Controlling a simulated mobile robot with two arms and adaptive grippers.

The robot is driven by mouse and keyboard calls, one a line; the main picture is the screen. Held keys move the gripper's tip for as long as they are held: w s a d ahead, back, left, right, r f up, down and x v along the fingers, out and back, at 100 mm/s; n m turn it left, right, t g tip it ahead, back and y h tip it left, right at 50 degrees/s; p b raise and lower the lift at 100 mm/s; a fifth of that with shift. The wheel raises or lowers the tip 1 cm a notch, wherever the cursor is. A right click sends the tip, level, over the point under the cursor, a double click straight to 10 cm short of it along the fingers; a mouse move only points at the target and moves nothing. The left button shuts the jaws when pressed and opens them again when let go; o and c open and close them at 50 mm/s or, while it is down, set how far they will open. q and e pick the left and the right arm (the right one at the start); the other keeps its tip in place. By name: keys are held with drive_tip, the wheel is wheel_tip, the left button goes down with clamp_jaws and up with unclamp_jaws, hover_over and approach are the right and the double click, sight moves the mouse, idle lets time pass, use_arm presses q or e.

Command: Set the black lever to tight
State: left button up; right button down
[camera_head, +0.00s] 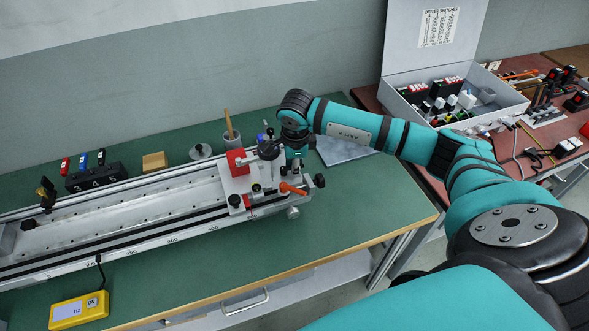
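The metal carriage (262,181) sits at the right end of a long silver rail (130,215). It bears a red block (236,162), an orange-red lever (292,189) and several black knobs, one (320,180) at its right end. A dark round part with a short rod (267,150) shows at the carriage's back; I cannot tell whether this is the black lever or part of my gripper. My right arm reaches in from the right. My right gripper (296,157) points down at the carriage's back right; its fingers are too small and hidden to read. My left gripper is not in view.
The green table (370,215) is clear at front right. A yellow meter (79,310) lies at front left. An open grey box (470,97) stands at back right.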

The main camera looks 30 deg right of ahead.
drive_tip(key=n+b, duration=0.2)
drive_tip(key=w+n+y+b, duration=0.1)
drive_tip(key=n+b, duration=0.2)
drive_tip(key=shift+w+d+f+n, duration=0.15)
drive_tip(key=shift+d+f+n, duration=0.05)
drive_tip(key=shift+n, duration=0.1)
drive_tip(key=n+b, duration=0.2)
drive_tip(key=n, duration=0.1)
drive_tip(key=shift+w+r+y, duration=0.1)
drive_tip(key=shift+w+y, duration=0.2)
drive_tip(key=shift+w, duration=0.1)
drive_tip(key=shift+w+n+b, duration=0.25)
drive_tip(key=shift+n+b, duration=0.6)
drive_tip(key=shift+n, duration=0.45)
drive_tip(key=shift+a+r+y, duration=0.1)
drive_tip(key=shift+y, duration=0.2)
drive_tip(key=c, duration=1.4)
unclamp_jaws()
drive_tip(key=shift+o, duration=0.2)
drive_tip(key=shift+r, duration=0.1)
